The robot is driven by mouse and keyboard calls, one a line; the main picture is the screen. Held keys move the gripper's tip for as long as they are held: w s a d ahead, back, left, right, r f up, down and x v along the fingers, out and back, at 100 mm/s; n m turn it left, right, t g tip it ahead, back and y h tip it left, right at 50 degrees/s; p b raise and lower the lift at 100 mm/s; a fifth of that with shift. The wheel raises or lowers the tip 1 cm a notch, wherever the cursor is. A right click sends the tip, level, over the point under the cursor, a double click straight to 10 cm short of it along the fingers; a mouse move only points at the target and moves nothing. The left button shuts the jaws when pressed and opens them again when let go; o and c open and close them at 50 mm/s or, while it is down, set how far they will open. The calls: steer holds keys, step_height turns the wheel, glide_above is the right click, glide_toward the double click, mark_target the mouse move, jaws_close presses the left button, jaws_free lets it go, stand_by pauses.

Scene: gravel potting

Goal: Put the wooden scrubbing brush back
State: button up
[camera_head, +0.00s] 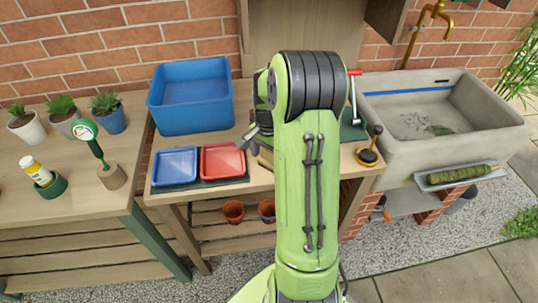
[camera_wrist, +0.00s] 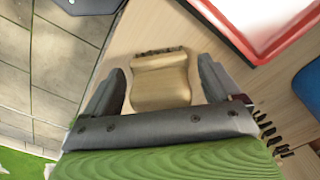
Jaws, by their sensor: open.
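The wooden scrubbing brush (camera_wrist: 160,82) is a pale, waisted wooden block with dark bristles showing at its far edge in the wrist view. It lies over the wooden bench top, between the two fingers of my gripper (camera_wrist: 162,66). The fingers are open, with a visible gap on each side of the brush. In the head view my gripper (camera_head: 250,140) is low over the bench, just right of the red tray (camera_head: 222,160). My arm hides most of that spot, and I cannot make out the brush clearly there.
A blue tray (camera_head: 175,166) sits left of the red one, with a blue tub (camera_head: 190,96) behind. A stone sink (camera_head: 440,112) stands right, with a small tray (camera_head: 458,176) at its front. A round dark-based object (camera_head: 368,156) is near the bench's right edge. Potted plants stand left.

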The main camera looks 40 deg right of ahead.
step_height(320, 180, up, 12)
steer(key=p, duration=0.4)
steer(key=shift+a+r, duration=0.15)
steer(key=shift+r, duration=0.2)
steer(key=s+a+r+n+t, duration=0.1)
steer(key=s+a+r+n, duration=0.15)
steer(key=a, duration=0.25)
steer(key=s+a+r+n+t+h, duration=0.1)
steer(key=a+r+n, duration=0.2)
steer(key=a, duration=0.2)
steer(key=s+a+r+n+t, duration=0.1)
steer(key=s+a+r+n, duration=0.15)
steer(key=a, duration=0.25)
steer(key=s+a+n+t+y, duration=0.1)
steer(key=s+a+n+t, duration=0.1)
steer(key=s+a+n, duration=0.5)
steer(key=shift+s+a+n+t, duration=0.3)
steer(key=shift+s+n, duration=0.1)
steer(key=shift+s, duration=0.85)
step_height(320, 180, up, 8)
steer(key=p, duration=0.7)
steer(key=shift+f, duration=0.2)
